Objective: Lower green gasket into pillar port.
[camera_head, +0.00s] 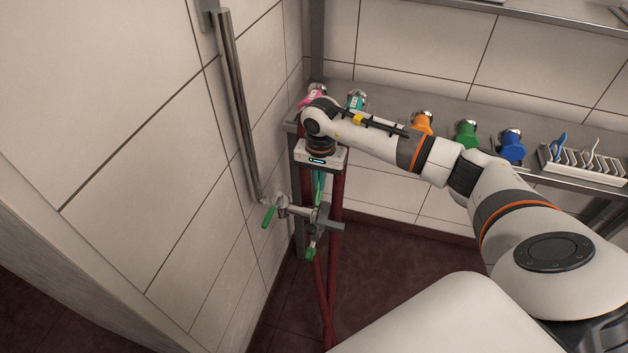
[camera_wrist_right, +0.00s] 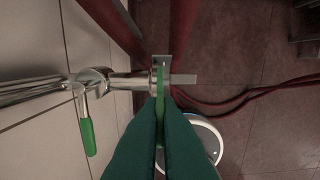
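My right gripper (camera_head: 318,188) points down over the metal pipe fitting (camera_head: 298,210) by the wall; its teal fingers show in the right wrist view (camera_wrist_right: 160,108). The fingers are close together on a thin green gasket (camera_wrist_right: 160,78), seen edge-on. The gasket is at the open right end of the pillar port (camera_wrist_right: 138,82), beside a flat metal bracket (camera_wrist_right: 183,79). I cannot tell whether it touches the port or is seated. In the head view the fingers largely hide the gasket. My left gripper is not in view.
A green valve handle (camera_head: 268,217) hangs left of the port, and another green handle (camera_head: 311,253) is below. A shelf holds orange (camera_head: 422,123), green (camera_head: 466,134) and blue (camera_head: 512,146) fittings. A white bucket (camera_wrist_right: 216,135) is on the floor.

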